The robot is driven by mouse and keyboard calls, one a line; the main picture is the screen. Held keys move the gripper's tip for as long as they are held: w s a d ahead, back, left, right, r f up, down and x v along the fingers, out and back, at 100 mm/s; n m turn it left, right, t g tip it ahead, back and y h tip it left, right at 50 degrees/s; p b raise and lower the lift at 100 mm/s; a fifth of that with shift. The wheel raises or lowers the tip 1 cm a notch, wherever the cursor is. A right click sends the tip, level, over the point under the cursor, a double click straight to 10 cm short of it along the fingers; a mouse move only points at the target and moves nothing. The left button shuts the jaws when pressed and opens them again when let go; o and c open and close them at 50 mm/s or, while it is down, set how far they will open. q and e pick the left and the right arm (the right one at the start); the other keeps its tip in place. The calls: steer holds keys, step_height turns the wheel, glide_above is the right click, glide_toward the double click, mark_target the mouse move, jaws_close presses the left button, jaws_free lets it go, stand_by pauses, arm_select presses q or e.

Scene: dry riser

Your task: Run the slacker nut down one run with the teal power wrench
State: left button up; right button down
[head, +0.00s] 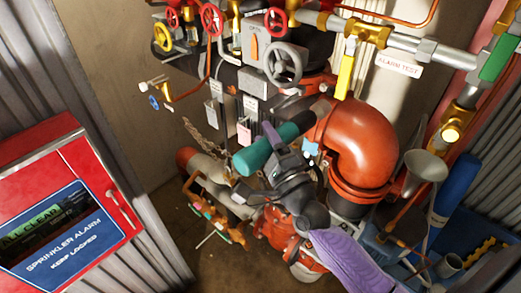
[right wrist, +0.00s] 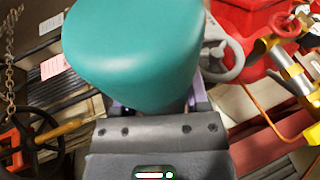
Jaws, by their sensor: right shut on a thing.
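The teal power wrench (head: 258,154) is in my right gripper (head: 284,146), near the middle of the head view. Its teal end points to the lower left and its dark end (head: 320,108) to the upper right, close to the large orange-red elbow pipe (head: 362,140). I cannot tell whether the dark end touches anything. In the right wrist view the teal body (right wrist: 135,50) fills the upper middle, between the fingers, and hides what lies beyond it. I cannot make out the slacker nut in either view. My left gripper is not in view.
A red sprinkler alarm cabinet (head: 70,175) stands at the left. Handwheels, including a grey one (head: 283,63), and hanging tags crowd the back. Red valve pipework (head: 277,230) lies below the gripper. A grey funnel (head: 422,165) and blue cylinder (head: 456,187) are at right.

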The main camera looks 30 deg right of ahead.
steer(key=shift+w+d+r, duration=0.15)
steer(key=shift+r, duration=0.65)
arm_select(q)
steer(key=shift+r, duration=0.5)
arm_select(e)
steer(key=shift+f, duration=0.15)
